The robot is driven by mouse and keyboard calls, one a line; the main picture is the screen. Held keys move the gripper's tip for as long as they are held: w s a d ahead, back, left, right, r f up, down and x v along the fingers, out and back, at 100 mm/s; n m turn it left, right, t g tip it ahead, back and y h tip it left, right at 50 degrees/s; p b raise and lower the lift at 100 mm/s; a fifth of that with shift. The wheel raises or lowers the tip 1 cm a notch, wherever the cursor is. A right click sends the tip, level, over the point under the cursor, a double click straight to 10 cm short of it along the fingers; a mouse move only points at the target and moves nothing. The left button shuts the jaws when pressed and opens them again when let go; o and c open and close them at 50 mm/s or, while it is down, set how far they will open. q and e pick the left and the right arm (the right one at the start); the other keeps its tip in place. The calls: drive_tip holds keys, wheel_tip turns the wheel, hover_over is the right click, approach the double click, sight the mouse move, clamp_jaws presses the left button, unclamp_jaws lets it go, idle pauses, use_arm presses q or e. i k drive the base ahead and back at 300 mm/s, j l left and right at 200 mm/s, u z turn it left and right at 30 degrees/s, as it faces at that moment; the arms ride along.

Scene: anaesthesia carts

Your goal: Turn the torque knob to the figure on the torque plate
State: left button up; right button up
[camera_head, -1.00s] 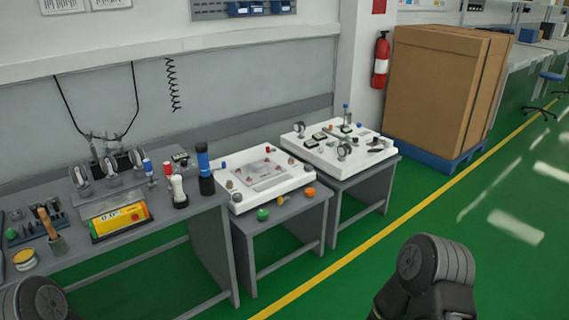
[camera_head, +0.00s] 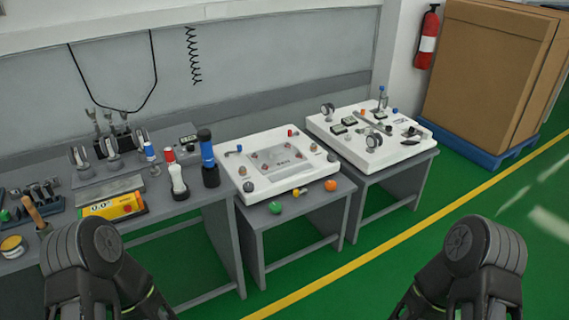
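I cannot tell which part is the torque knob or the torque plate; no figure is legible enough to settle it. On the left bench (camera_head: 180,225) stand a blue-and-black handled tool (camera_head: 208,160), a red-and-white one (camera_head: 177,180) and a yellow unit with a small display (camera_head: 113,207). A white panel (camera_head: 233,172) with small knobs and a grey centre plate (camera_head: 285,158) lies on the middle table. A second white panel (camera_head: 345,148) with dials and fittings lies on the right table. Both my arms show at the bottom edge, apart from the benches; their fingertips are out of view.
A green ball-like knob (camera_head: 275,208) and an orange one (camera_head: 330,185) sit at the middle table's front edge. Cardboard boxes (camera_head: 485,75) stand on a blue pallet (camera_head: 500,155) at right. A fire extinguisher (camera_head: 427,38) hangs beside them. The green floor in front is clear.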

sight(190, 148)
drive_tip(key=i+z, duration=0.1)
drive_tip(key=i, duration=0.5)
drive_tip(key=i+j+z, duration=0.1)
drive_tip(key=i, duration=0.45)
drive_tip(key=i+j+z, duration=0.15)
drive_tip(key=i, duration=0.45)
